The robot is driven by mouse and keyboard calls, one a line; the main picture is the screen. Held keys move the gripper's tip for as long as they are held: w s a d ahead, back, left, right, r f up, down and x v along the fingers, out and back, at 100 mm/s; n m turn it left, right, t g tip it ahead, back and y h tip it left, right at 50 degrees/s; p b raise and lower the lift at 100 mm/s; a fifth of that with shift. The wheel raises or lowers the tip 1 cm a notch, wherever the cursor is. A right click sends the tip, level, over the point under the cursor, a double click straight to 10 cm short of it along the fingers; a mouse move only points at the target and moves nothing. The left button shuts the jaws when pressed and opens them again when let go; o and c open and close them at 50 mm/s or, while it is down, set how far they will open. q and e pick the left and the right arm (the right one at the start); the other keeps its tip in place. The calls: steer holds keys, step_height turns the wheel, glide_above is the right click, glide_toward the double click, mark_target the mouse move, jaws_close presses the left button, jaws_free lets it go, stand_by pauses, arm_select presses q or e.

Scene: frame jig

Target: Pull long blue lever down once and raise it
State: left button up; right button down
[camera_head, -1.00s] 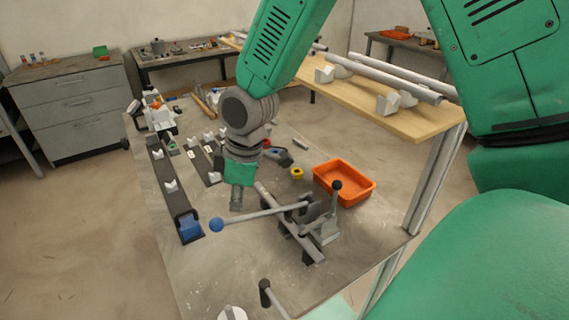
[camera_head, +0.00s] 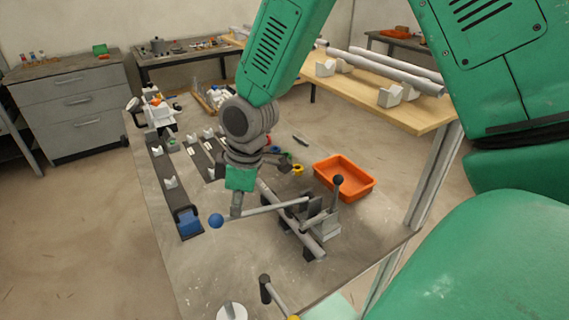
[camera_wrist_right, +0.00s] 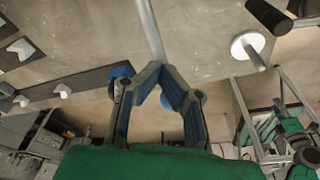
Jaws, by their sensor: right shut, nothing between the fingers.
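The long lever, a grey rod (camera_head: 275,207) with a blue ball (camera_head: 216,221) at its free end, reaches left from a pivot on the clamp fixture (camera_head: 308,232). My right gripper (camera_head: 237,212) is at the rod just right of the ball, overlapping it in the head view. In the right wrist view the gripper's (camera_wrist_right: 161,72) fingertips meet and hold nothing. Whether the fingers touch the rod is unclear. My left gripper is not seen.
A short black-knobbed lever (camera_head: 337,190) stands upright on the fixture. An orange tray (camera_head: 345,190) lies behind it. A dark rail with a blue end block (camera_head: 188,222) lies left of the ball. Another black-handled lever (camera_head: 266,288) is at the front. Bare tabletop (camera_head: 185,270) lies front left.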

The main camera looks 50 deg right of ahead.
steer(key=shift+s+f+b, duration=0.15)
steer(key=shift+f+b, duration=0.95)
steer(key=shift+f, duration=1.3)
steer(key=shift+s+f, duration=0.1)
steer(key=shift+f, duration=0.6)
steer(key=shift+f+b, duration=0.45)
steer(key=shift+f, duration=0.3)
steer(key=shift+r, duration=0.1)
stand_by(0.5)
